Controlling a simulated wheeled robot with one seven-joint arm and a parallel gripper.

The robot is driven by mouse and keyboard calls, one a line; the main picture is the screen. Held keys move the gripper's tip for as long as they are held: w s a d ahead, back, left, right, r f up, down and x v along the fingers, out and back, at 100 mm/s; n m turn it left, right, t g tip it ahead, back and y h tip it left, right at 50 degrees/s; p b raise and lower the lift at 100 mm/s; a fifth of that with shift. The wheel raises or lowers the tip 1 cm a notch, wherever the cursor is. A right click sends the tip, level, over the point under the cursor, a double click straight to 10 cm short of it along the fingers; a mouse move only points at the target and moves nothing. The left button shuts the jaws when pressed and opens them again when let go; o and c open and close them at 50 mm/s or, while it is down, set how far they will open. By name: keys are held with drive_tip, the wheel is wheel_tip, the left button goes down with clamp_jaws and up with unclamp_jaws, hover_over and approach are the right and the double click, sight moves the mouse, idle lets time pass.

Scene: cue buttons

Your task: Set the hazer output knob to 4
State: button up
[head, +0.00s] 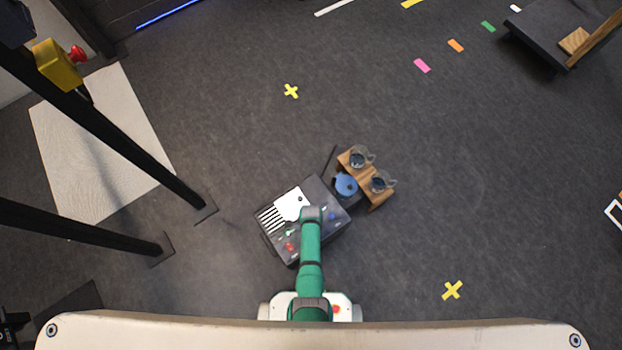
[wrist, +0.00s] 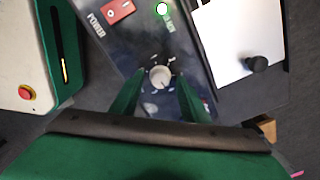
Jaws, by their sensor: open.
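The hazer (head: 275,243) is a dark box with a white plate on top, standing on the floor below the middle of the head view. Its round pale knob (wrist: 160,75) shows in the wrist view, with white marks around it on the dark panel (wrist: 205,65). The numbers and the knob's setting are too small to read. My gripper (wrist: 160,88) is open, with one green finger on each side of the knob. I cannot tell whether either finger touches it. In the head view my green arm covers part of the box and hides the fingers.
A red power switch (wrist: 118,10) and a lit green lamp (wrist: 162,9) are on the panel beyond the knob. A wooden stand with glass jugs (head: 375,198) and a blue pot (head: 346,184) are beside the hazer.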

drive_tip(key=shift+r, duration=0.1)
wheel_tip(320, 180, up, 11)
drive_tip(key=shift+f, duration=0.2)
idle(0.4)
idle(0.5)
